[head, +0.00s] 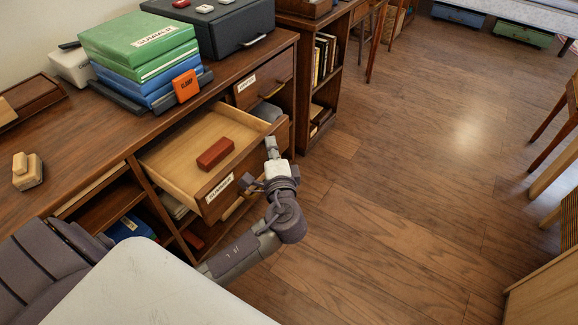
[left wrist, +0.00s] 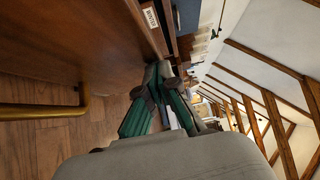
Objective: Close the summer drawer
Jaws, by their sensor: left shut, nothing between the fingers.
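The summer drawer (head: 178,172) is pulled out of the wooden desk, with its SUMMER label (head: 219,188) on the front panel. A red-brown block (head: 215,153) lies inside it. My left gripper (head: 271,147) is shut and empty, close to the outer face of the drawer front near its right end. I cannot tell whether it touches the panel. In the left wrist view the shut fingers (left wrist: 160,90) show beside a brown wooden front with a brass handle (left wrist: 50,110). My right gripper is not in view.
A labelled drawer (head: 264,80) above is shut. Green and blue boxes (head: 140,45), an orange item (head: 186,86) and a dark case (head: 225,28) stand on the desk (head: 75,135). A bookshelf (head: 325,70) stands beyond. The wooden floor (head: 400,170) to the right is clear.

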